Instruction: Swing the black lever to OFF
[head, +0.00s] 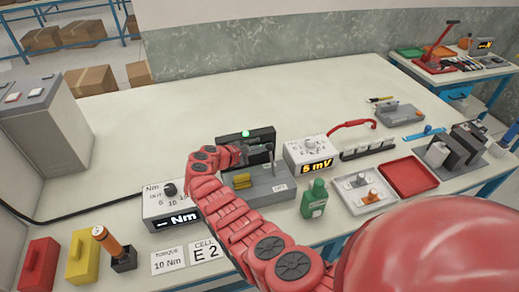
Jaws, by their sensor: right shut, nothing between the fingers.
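A grey switch box (262,190) stands near the middle of the bench, with a black upright panel (262,136) behind it. A green light glows on top of the panel. A thin dark upright piece at the right of the box, by the panel, may be the black lever (272,158); my gripper partly covers this area. A small label on the box front is too small to read. My right gripper (259,150) is shut and empty, in front of the panel and close to that piece; I cannot tell whether they touch. My left gripper is out of view.
A torque meter (161,212) stands left of the box and a white meter reading 5 mV (305,153) right of it. A green bottle (314,199), white tray (343,200) and red tray (408,177) are further right. The back left of the bench is clear.

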